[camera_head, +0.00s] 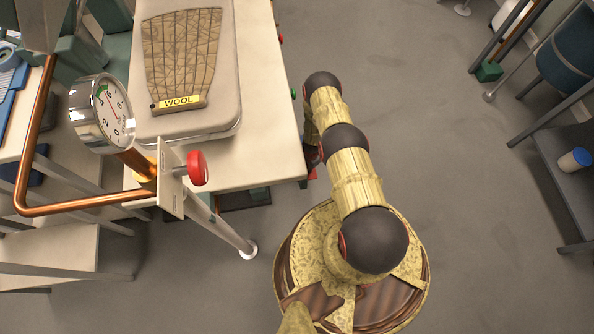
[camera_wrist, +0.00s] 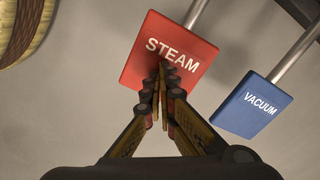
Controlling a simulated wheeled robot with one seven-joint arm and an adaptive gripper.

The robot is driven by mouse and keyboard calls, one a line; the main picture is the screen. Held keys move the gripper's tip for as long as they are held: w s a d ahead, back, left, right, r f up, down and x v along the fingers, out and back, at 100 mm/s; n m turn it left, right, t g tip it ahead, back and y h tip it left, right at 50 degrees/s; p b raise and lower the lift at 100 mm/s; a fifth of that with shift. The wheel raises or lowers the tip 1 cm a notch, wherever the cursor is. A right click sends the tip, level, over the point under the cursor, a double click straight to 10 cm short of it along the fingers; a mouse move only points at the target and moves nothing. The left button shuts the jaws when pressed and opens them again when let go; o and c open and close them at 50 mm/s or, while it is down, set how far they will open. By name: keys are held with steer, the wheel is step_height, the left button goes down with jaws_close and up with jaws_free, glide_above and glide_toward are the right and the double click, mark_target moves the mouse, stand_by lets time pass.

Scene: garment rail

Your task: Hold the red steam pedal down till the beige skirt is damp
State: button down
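The red pedal marked STEAM (camera_wrist: 170,48) fills the upper middle of the wrist view. My gripper (camera_wrist: 163,72) is shut and empty, with its fingertips together over the lower part of the pedal. They look to be touching it; whether it is pressed down I cannot tell. In the head view, my arm hides most of the gripper and pedal beside the table. The beige skirt (camera_head: 182,52) lies flat and pleated on the padded board (camera_head: 225,100), with a yellow WOOL tag at its lower edge. It has a mottled brownish pattern; its dampness is unclear.
A blue VACUUM pedal (camera_wrist: 254,106) stands close to the right of the red one. A steam gauge (camera_head: 101,113), copper pipe (camera_head: 85,204) and red knob (camera_head: 197,168) are left of my arm. A dark bench (camera_head: 572,180) stands far right, with clear floor between.

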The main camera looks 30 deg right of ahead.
steer(key=shift+r+p, duration=2.1)
steer(key=shift+r, duration=0.5)
